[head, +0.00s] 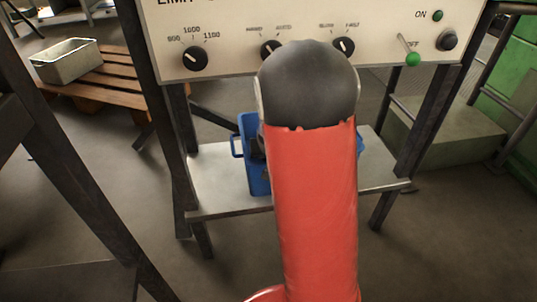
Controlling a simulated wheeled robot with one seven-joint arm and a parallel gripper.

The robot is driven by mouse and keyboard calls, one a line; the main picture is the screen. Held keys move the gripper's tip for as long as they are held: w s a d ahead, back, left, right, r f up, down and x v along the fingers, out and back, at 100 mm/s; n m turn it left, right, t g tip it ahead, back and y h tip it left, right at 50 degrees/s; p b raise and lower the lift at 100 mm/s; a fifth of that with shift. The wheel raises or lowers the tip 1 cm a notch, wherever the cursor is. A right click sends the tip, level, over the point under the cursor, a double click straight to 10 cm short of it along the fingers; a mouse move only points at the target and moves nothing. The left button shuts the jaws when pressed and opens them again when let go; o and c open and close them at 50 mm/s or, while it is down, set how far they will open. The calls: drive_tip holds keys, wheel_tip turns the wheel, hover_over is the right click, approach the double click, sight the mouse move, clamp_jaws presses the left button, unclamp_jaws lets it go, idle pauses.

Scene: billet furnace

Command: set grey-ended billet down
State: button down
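I cannot see the grey-ended billet in the head view. My gripper is not in view either. My own red arm with its dark rounded joint fills the middle of the picture and hides what is behind it. A blue object with handle-like sides (254,160), partly hidden by my arm, stands on a grey metal shelf (218,190) below the control panel. I cannot tell whether anything lies in it.
Dark posts (165,120) flank the shelf. A metal bin (66,61) sits on a wooden pallet (105,78) at upper left. Floor at lower right is clear.

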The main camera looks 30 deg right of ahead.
drive_tip(key=shift+f+b, duration=0.45)
drive_tip(key=shift+f, duration=0.1)
drive_tip(key=c, duration=0.9)
unclamp_jaws()
drive_tip(key=shift+r, duration=0.1)
drive_tip(key=shift+r+p, duration=0.35)
drive_tip(key=shift+p, duration=0.1)
drive_tip(key=p+v, duration=0.6)
drive_tip(key=v, duration=0.5)
drive_tip(key=s+a+r+n, duration=0.1)
drive_tip(key=s+a+r, duration=0.3)
drive_tip(key=s, duration=0.3)
drive_tip(key=s+a+r+n+y, duration=0.1)
drive_tip(key=s+a+r, duration=0.3)
drive_tip(key=s+r, duration=0.1)
drive_tip(key=s+a+r+n+y, duration=0.1)
drive_tip(key=s+a+r, duration=0.3)
drive_tip(key=s, duration=0.4)
drive_tip(key=shift+s+a+r+n+g, duration=0.3)
drive_tip(key=shift+s+a+r+n, duration=0.1)
drive_tip(key=shift+n, duration=0.1)
